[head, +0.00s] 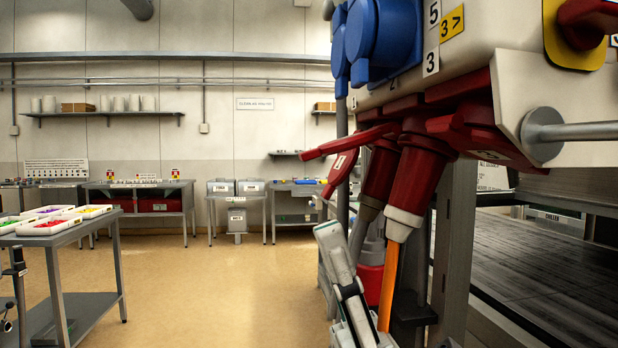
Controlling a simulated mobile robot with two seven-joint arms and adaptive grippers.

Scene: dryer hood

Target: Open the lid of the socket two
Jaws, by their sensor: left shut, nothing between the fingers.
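A light grey socket box (480,70) fills the upper right of the head view, with red sockets on its underside. A small "2" marking shows on its lower edge. A red lid (350,140) sticks out to the left, and a red lid marked 1 (340,165) hangs below it. Another red lid (490,140) sticks out to the right. Two red plugs (415,175) hang from the sockets, one partly behind the other. I cannot tell for sure which lid belongs to socket two. My left gripper (335,245) is shut and empty, below the sockets, beside the plugs' cables.
Blue round-capped sockets (382,40) sit on the box front. A red handle (588,20) on a yellow plate is at the top right. An orange cable (387,285) hangs down by the gripper. A grey table with trays (60,250) stands left; the floor between is clear.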

